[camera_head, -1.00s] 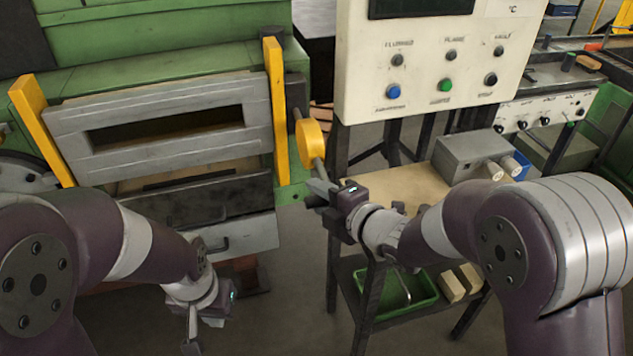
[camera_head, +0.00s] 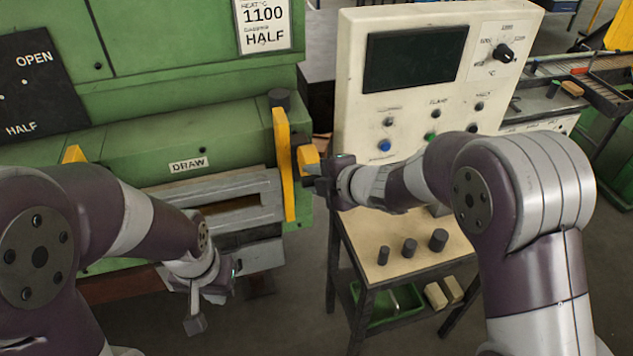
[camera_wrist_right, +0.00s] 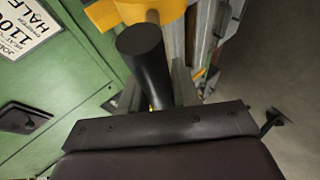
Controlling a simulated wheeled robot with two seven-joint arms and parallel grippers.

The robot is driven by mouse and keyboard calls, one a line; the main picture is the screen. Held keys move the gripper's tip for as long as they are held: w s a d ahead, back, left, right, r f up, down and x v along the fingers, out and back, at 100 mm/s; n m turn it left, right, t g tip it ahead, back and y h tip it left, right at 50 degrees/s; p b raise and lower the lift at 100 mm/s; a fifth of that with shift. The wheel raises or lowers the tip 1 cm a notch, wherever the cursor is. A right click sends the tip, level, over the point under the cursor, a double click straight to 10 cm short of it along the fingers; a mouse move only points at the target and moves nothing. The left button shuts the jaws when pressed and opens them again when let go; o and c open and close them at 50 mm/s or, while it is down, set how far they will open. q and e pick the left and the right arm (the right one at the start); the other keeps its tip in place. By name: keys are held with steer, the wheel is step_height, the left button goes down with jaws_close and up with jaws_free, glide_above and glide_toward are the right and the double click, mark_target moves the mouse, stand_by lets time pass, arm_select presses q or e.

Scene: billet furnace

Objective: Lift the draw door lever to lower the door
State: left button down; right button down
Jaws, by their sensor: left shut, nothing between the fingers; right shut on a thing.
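The draw door (camera_head: 268,188) is a grey slotted plate between yellow guides, below the DRAW label; my left arm hides part of it. The draw door lever has a yellow hub (camera_head: 308,157) right of the right guide. In the right wrist view, the lever's dark cylindrical handle (camera_wrist_right: 142,62) runs from the yellow hub (camera_wrist_right: 135,12) towards my gripper. My right gripper (camera_head: 318,180) is shut on the lever, about level with the hub; its fingertips are hard to make out. My left gripper (camera_head: 195,322) is shut and empty, low in front of the furnace.
A cream control panel (camera_head: 360,100) stands right of the lever. Below it, a table (camera_head: 355,225) carries several dark cylinders (camera_head: 410,248). A green tray (camera_head: 385,308) and pale blocks (camera_head: 443,293) are on its lower shelf. Floor in front is clear.

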steer(key=shift+w+r, duration=0.2)
steer(key=shift+r, duration=0.1)
steer(key=c, duration=0.9)
jaws_free()
steer(key=shift+w, duration=0.1)
steer(key=shift+s+d+r, duration=0.1)
steer(key=shift+s+d, duration=0.1)
steer(key=shift+d, duration=0.05)
steer(key=v, duration=1.2)
steer(key=shift+b, duration=0.3)
